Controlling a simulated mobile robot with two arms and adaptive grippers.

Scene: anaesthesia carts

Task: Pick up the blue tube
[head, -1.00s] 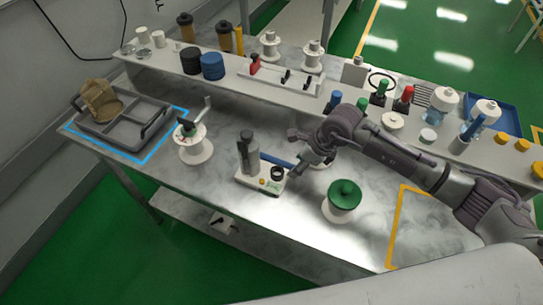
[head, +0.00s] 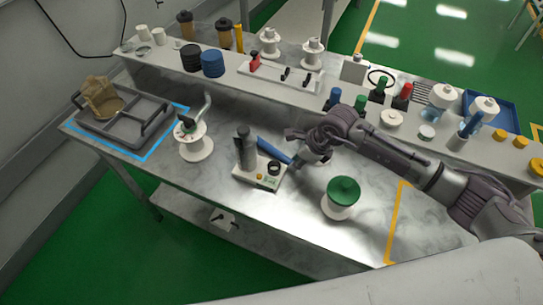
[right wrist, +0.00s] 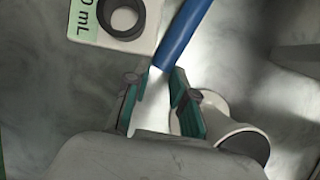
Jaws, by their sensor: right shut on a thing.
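The blue tube (head: 272,150) is a slim, straight rod behind the small white device in the head view. It also shows in the right wrist view (right wrist: 184,32), slanting down to my fingertips. My right gripper (head: 297,160) is shut on the near end of the tube. In the right wrist view its teal-padded fingers (right wrist: 160,82) stand on both sides of that end. The tube appears tilted; whether it is clear of the table I cannot tell. My left gripper is not in view.
The white device (head: 259,174) with a grey cylinder stands beside the tube. A green-topped spool (head: 342,192) is to the right, and a white spool (head: 196,147) to the left. A grey tray (head: 105,128) lies at the far left. The raised shelf (head: 255,87) behind is crowded.

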